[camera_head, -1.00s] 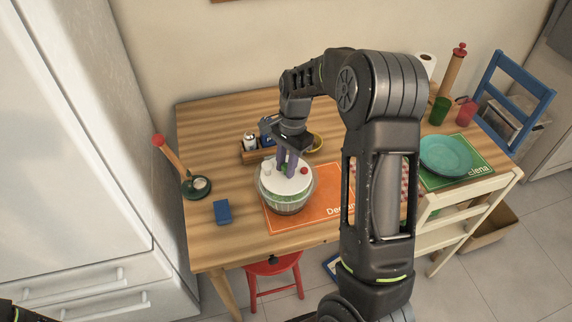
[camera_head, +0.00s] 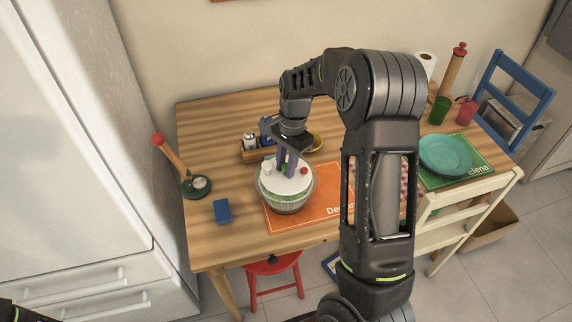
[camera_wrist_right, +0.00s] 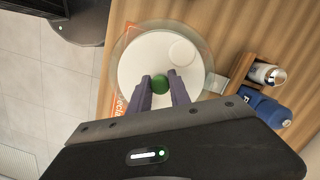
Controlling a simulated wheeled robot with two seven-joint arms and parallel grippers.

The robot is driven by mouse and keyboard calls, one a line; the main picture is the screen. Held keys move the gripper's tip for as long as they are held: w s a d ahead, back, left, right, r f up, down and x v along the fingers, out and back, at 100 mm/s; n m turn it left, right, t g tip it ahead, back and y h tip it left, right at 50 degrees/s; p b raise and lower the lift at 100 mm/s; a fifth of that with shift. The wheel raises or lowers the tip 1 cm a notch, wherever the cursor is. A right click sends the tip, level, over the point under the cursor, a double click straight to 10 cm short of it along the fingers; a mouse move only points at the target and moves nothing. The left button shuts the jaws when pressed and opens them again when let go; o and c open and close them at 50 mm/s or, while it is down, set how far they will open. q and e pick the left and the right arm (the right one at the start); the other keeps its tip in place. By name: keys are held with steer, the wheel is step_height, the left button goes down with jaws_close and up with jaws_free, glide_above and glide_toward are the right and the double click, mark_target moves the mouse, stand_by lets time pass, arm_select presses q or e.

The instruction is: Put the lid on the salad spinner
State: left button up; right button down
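The white round lid (camera_head: 270,183) of the salad spinner has a green knob (camera_wrist_right: 160,83) at its middle. It lies level over the clear bowl (camera_head: 287,205) of the salad spinner, with green contents showing through the wall. In the right wrist view the bowl's rim (camera_wrist_right: 208,50) shows around the lid; I cannot tell whether the lid is fully seated. My right gripper (camera_head: 286,170) points down at the lid. In the right wrist view its purple fingers (camera_wrist_right: 160,84) are on both sides of the knob and appear closed on it.
A wooden caddy (camera_head: 250,156) stands behind the bowl. A red stool (camera_head: 273,268) is in front.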

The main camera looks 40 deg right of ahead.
steer(key=shift+c, duration=1.6)
jaws_free()
steer(key=shift+r, duration=0.15)
steer(key=shift+r+p, duration=1.95)
steer(key=shift+r, duration=0.4)
